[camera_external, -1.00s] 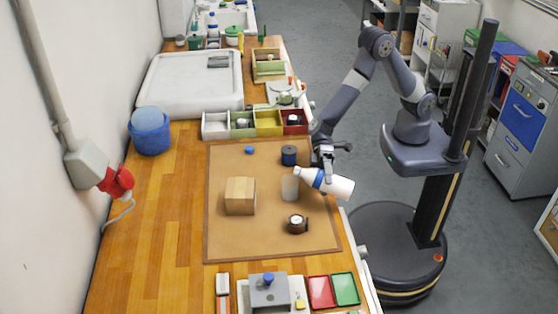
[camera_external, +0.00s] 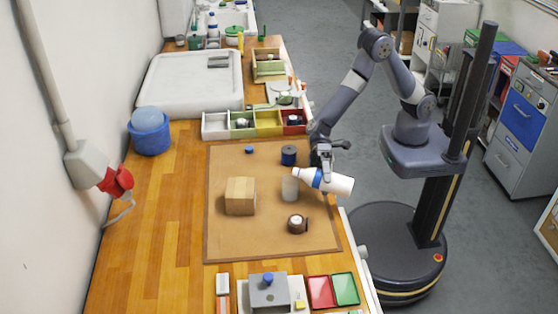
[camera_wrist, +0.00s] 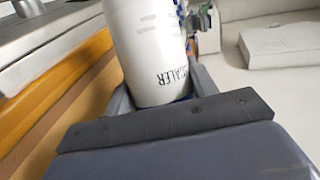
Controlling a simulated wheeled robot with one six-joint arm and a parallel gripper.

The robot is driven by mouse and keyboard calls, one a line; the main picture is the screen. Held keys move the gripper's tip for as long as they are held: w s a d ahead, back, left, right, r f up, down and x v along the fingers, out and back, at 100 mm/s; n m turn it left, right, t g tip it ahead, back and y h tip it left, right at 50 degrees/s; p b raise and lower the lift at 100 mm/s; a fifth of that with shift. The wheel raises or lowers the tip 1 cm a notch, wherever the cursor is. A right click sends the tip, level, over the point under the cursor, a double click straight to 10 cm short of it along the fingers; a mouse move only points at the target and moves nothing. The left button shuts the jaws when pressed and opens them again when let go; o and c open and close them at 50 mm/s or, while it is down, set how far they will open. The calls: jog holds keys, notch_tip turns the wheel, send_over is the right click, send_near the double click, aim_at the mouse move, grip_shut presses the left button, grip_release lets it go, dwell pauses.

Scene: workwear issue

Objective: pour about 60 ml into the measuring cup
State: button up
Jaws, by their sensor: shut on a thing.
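A white bottle (camera_external: 338,184) with a blue band near its neck is held tilted, close to lying on its side. Its mouth points left, over or right beside the rim of the pale, translucent measuring cup (camera_external: 289,190), which stands upright on the brown mat. My gripper (camera_external: 325,178) is shut on the bottle around its body. In the wrist view the white bottle (camera_wrist: 150,50) fills the jaws, with black lettering ending in "ALER". I cannot make out a stream or the liquid level in the cup.
On the mat (camera_external: 265,245) are a cardboard-coloured block (camera_external: 240,196), a dark blue spool (camera_external: 289,155), a small blue cap (camera_external: 249,149) and a dark round tape-like item (camera_external: 297,223). Coloured bins (camera_external: 268,122) line the mat's far edge. The mat's near left is clear.

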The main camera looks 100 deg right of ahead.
dwell(0.5)
jog(key=shift+s+a+b, duration=0.15)
jog(key=shift+s+b, duration=0.1)
jog(key=shift+b, duration=0.05)
dwell(0.6)
jog(key=shift+r+m, duration=0.15)
jog(key=shift+m, duration=0.25)
dwell(1.5)
jog(key=shift+r+n+p, duration=0.3)
jog(key=shift+n+p, duration=0.2)
jog(key=shift+p, duration=0.3)
jog(key=shift+s+a+f+n+t+h, duration=0.15)
jog(key=shift+f+n+h, duration=0.1)
jog(key=shift+f, duration=0.15)
jog(key=shift+s+d+f+n+t+h, duration=0.1)
jog(key=shift+s+f+n+t+h, duration=0.1)
jog(key=shift+f+n, duration=0.15)
jog(key=shift+s+a+f+n+t+h, duration=0.1)
jog(key=shift+s+f+n+t+h, duration=0.1)
jog(key=shift+f, duration=0.25)
jog(key=shift+w+f+b, duration=0.25)
jog(key=shift+f+b, duration=0.05)
jog(key=shift+b, duration=0.55)
jog(key=shift+r, duration=0.15)
